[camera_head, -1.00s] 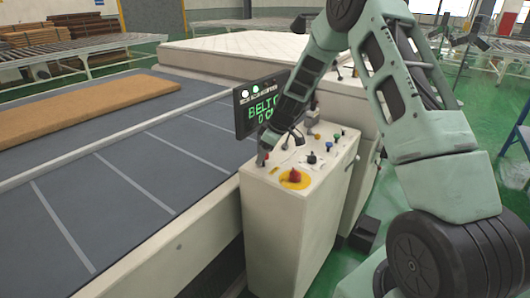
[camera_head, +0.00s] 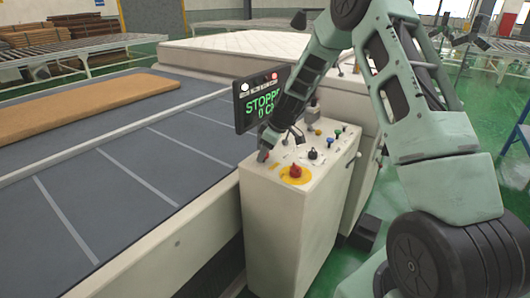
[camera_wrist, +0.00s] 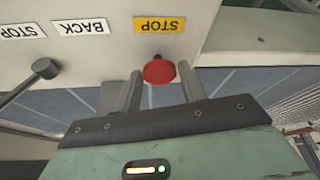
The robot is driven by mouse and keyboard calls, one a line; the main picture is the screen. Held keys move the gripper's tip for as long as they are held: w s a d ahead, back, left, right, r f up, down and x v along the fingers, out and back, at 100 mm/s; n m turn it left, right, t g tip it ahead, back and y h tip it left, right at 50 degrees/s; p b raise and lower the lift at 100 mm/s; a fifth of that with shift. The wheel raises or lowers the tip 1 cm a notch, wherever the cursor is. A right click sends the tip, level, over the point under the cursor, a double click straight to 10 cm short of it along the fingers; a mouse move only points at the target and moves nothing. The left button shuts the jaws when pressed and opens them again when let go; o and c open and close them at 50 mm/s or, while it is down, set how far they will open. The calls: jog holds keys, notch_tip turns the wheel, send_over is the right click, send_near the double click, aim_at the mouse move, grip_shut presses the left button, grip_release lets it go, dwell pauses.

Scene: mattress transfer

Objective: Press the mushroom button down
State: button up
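A control cabinet (camera_head: 285,228) carries a sloped panel. A red mushroom-headed button (camera_wrist: 159,71) shows beside a yellow STOP label (camera_wrist: 159,25) in the wrist view. My gripper (camera_wrist: 161,82) is open, with one finger on each side of this button and a gap on both sides. In the head view my gripper (camera_head: 264,153) is low at the panel's left edge and mostly hides that button. A larger red mushroom button (camera_head: 295,171) on a yellow disc stands at the panel's front, apart from my gripper. The display (camera_head: 260,100) reads "STOPP…", partly covered by my arm.
More knobs and small buttons (camera_head: 336,134) sit on the panel's right. In the wrist view a black lever (camera_wrist: 44,69) stands to the left, near BACK and STOP labels. A grey belt (camera_head: 120,190) bears a brown slab (camera_head: 80,97). A white mattress (camera_head: 240,47) lies behind.

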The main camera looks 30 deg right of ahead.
jog(key=shift+o, duration=1)
jog(key=b+v, duration=0.2)
jog(key=v, duration=1.5)
jog(key=shift+r+b, duration=0.2)
jog(key=shift+b, duration=0.15)
jog(key=shift+s, duration=0.1)
